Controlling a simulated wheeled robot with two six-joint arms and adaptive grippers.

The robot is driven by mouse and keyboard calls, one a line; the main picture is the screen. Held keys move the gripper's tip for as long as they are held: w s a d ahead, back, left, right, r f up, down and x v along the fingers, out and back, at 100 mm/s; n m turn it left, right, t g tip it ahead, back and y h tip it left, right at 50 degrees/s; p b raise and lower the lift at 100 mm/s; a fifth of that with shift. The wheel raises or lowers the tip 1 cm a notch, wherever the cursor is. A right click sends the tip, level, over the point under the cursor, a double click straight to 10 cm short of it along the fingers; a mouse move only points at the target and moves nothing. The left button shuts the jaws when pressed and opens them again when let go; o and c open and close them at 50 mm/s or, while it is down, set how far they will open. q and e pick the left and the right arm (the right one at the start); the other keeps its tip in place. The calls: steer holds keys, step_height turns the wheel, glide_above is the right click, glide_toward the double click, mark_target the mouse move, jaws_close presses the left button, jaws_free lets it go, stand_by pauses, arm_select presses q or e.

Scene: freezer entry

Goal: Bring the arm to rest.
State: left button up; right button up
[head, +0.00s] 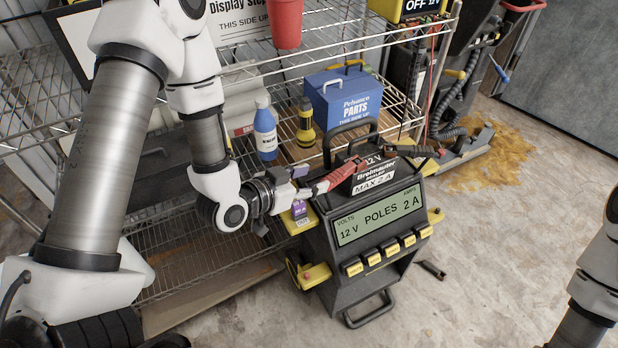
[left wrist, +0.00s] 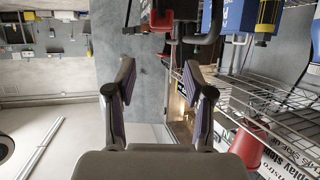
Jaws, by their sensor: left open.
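My left arm reaches in from the left in the head view. Its gripper (head: 301,186) is beside the upper left of the black and yellow charger (head: 352,278), close to the red clamp (head: 335,178). Whether it touches the clamp is hard to tell. In the left wrist view the gripper (left wrist: 158,66) has its two fingers apart with nothing between them. The clamp is by the 12 V battery (head: 372,180) on the charger, and a black clamp (head: 415,151) is on its right. My right arm shows only partly at the right edge; its gripper is outside the view.
A wire shelf (head: 185,255) stands behind the charger with a blue bottle (head: 265,130), a yellow-black bottle (head: 306,125), a blue parts box (head: 343,100) and a red cup (head: 286,22). A dark object (head: 432,269) lies on the floor. Open floor (head: 500,250) is to the right.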

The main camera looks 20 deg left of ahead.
arm_select(q)
steer(key=s+a+f+n+g+y+p, duration=0.2)
steer(key=s+f+g+p, duration=0.2)
steer(key=s, duration=0.8)
steer(key=s+a+f+n+g+y+p, duration=0.2)
steer(key=s+f+g+p, duration=0.3)
steer(key=s+f+g, duration=0.3)
steer(key=s+f+n+y, duration=0.1)
steer(key=s, duration=0.3)
steer(key=shift+f+g, duration=0.3)
steer(key=shift+g, duration=0.1)
